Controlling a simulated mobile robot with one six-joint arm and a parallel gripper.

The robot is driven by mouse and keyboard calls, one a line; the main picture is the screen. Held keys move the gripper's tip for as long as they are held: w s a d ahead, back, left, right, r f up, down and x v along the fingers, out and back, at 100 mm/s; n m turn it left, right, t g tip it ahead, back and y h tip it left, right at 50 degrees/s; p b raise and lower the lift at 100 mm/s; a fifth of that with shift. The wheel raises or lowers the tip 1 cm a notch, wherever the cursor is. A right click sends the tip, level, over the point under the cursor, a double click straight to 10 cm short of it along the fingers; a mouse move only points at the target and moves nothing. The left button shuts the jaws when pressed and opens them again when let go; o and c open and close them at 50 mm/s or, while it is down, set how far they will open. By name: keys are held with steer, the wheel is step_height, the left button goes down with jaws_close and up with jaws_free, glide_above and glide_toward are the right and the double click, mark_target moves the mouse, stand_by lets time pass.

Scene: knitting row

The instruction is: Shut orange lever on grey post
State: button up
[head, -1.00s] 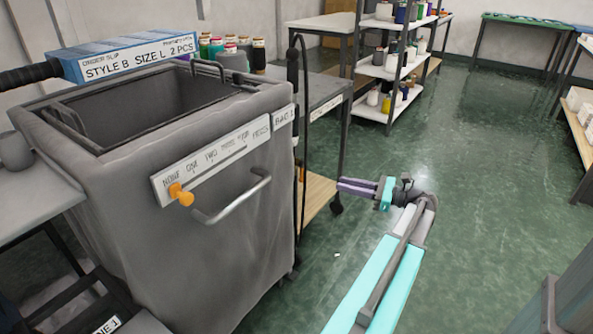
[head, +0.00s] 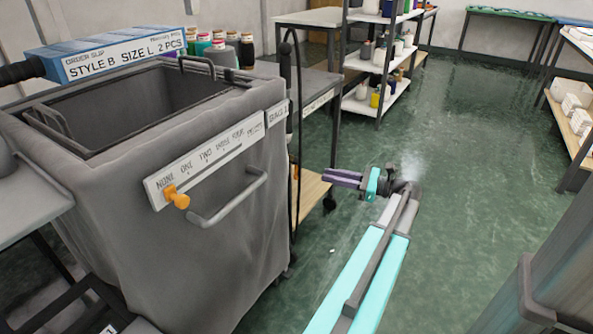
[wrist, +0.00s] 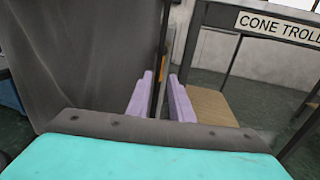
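A small orange piece (head: 296,172) shows low on a thin dark upright post (head: 291,120) beside the cart; I cannot tell its shape or whether it is the lever. In the wrist view a narrow orange strip (wrist: 168,66) shows beyond my fingertips, against a dark upright. My gripper (head: 328,177) has purple fingers and points left towards the post, apart from it. In the wrist view its fingers (wrist: 160,80) stand apart with nothing held between them.
A grey cloth cart (head: 200,250) with a handle and an orange slider knob (head: 177,197) at "NONE" stands at left. A cone trolley (head: 318,98) stands behind the post, its wooden lower shelf (wrist: 210,105) close by. Green floor (head: 470,180) at right is clear.

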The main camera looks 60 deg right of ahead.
mark_target(297, 174)
steer(key=w+b, duration=0.1)
steer(key=w, duration=0.3)
steer(key=w+a+b, duration=0.1)
steer(key=w, duration=0.3)
steer(key=w+a+b, duration=0.1)
steer(key=w, duration=0.3)
steer(key=shift+w+a, duration=0.2)
